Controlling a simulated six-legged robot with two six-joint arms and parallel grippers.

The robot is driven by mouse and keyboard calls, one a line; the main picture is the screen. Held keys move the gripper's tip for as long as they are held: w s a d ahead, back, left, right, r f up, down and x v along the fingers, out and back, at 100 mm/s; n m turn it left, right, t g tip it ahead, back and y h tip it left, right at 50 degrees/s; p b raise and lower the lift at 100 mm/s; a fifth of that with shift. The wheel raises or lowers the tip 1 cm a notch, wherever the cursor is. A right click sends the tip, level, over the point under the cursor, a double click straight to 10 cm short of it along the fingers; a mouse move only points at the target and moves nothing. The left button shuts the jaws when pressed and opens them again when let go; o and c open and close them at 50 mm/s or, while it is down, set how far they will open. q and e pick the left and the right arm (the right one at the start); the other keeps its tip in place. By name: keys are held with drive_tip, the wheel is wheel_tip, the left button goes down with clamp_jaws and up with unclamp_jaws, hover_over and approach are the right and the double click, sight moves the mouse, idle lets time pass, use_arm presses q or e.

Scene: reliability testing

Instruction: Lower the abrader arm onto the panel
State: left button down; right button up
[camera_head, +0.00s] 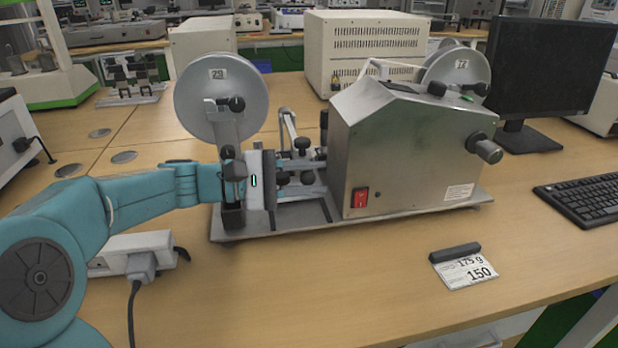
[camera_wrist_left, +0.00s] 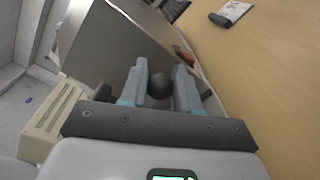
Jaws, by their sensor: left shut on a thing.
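The abrader (camera_head: 405,150) is a grey metal housing on a flat base plate, with a red switch on its front. A slim light arm (camera_head: 289,128) stands raised left of the housing, among dark knobs. My left gripper (camera_head: 306,184) reaches in from the left, in front of these parts. In the left wrist view, my left gripper (camera_wrist_left: 161,88) has its two fingers on either side of a round black knob (camera_wrist_left: 160,86) and is shut on it. The gripper's body hides part of the mechanism in the head view. I cannot make out the panel clearly. My right gripper is out of view.
A monitor (camera_head: 550,70) and keyboard (camera_head: 582,200) are at right. A card (camera_head: 468,272) with a black holder lies in front. The front table is mostly clear.

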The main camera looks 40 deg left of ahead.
use_arm(q)
drive_tip(key=shift+f, duration=0.45)
drive_tip(key=c, duration=0.9)
unclamp_jaws()
drive_tip(key=shift+a, duration=0.15)
drive_tip(key=shift+c, duration=0.2)
drive_tip(key=shift+r, duration=0.1)
drive_tip(key=p+v, duration=0.3)
drive_tip(key=v, duration=1.3)
drive_tip(key=shift+s, duration=0.15)
